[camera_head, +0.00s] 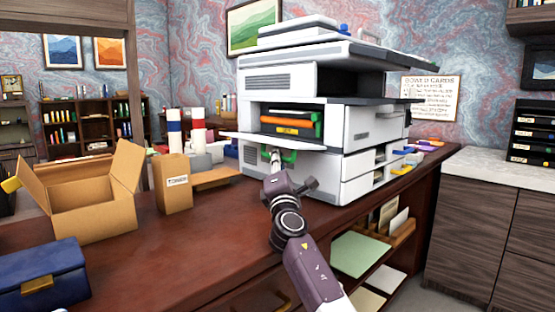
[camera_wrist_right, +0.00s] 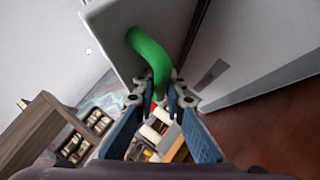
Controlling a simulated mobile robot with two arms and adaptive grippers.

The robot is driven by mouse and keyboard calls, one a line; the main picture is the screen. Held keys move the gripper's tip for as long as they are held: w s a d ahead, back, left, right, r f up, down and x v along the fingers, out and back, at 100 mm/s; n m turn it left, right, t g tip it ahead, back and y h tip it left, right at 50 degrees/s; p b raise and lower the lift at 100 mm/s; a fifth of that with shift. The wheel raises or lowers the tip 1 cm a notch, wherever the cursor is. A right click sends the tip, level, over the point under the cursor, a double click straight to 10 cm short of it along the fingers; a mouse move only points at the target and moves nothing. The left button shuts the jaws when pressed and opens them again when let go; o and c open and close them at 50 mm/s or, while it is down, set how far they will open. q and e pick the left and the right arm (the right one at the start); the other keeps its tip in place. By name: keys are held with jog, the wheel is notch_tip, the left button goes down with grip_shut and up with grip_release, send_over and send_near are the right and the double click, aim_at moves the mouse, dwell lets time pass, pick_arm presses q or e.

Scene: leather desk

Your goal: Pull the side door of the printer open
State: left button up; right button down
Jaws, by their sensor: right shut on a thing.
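The white printer (camera_head: 375,128) stands on the desk. Its side door (camera_head: 262,140) is swung down and out, seen nearly edge-on, with the opening above it exposing an orange and green part (camera_head: 290,124). A green handle (camera_head: 290,156) is on the underside of the door. My right gripper (camera_head: 275,160) is below the door, shut on this handle. In the right wrist view the fingers (camera_wrist_right: 162,98) close around the end of the green handle (camera_wrist_right: 150,50), with the door panel (camera_wrist_right: 110,28) beside it. My left gripper is not in view.
An open cardboard box (camera_head: 95,212), a small brown carton (camera_head: 172,184) and a blue case (camera_head: 40,275) stand on the desk at left. Red, blue and white rolls (camera_head: 186,130) stand behind the carton. The desk front is clear between the blue case and my right arm.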

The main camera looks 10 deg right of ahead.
jog(key=c, duration=2.3)
grip_release()
jog(key=shift+s, duration=0.1)
jog(key=shift+o, duration=0.2)
jog(key=shift+s+r, duration=0.1)
jog(key=shift+r, duration=0.05)
jog(key=shift+s+f, duration=0.25)
jog(key=shift+s, duration=0.15)
jog(key=s+f, duration=0.1)
jog(key=s, duration=1.4)
jog(key=shift+s+a+f, duration=0.25)
jog(key=shift+s+f, duration=0.1)
